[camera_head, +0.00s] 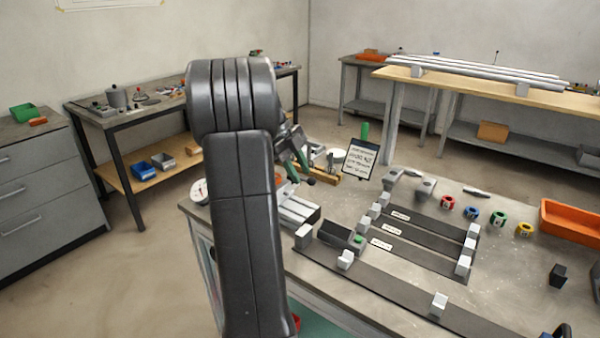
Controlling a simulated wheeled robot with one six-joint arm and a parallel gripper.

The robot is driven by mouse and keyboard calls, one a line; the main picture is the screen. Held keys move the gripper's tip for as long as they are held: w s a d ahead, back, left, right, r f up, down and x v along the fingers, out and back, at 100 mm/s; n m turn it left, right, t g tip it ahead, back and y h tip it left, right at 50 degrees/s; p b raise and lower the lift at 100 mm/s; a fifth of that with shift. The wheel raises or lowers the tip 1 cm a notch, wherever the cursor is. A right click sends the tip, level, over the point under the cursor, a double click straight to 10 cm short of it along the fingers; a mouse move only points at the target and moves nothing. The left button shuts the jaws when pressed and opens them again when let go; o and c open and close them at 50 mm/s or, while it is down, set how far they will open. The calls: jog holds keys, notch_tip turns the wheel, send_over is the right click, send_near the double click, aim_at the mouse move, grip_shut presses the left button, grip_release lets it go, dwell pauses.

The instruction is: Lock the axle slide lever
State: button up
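My arm rises through the middle of the view and bends at the top. My gripper (299,160) shows only in part to the right of the arm, over the far left part of the workbench (520,266). It is small and partly hidden, and I cannot tell whether its fingers are apart or hold something. The frame jig (430,237) lies on the bench to the right, with dark rails between pale grey blocks. I cannot pick out the axle slide lever for sure. The area behind and left of my arm is hidden.
A sign (361,159) stands at the bench's back edge. Several coloured rings (471,213) stand in a row near an orange bin (572,222). A round dial (199,191) sits by the left edge. Another table (560,97) behind carries long pale bars. Floor is clear at left.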

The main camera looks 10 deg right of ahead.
jog(key=p+v, duration=0.1)
jog(key=v, duration=1.1)
jog(key=shift+r, duration=0.35)
jog(key=shift+a, duration=0.1)
jog(key=b+x, duration=0.1)
jog(key=x, duration=1.3)
jog(key=shift+a+r, duration=0.1)
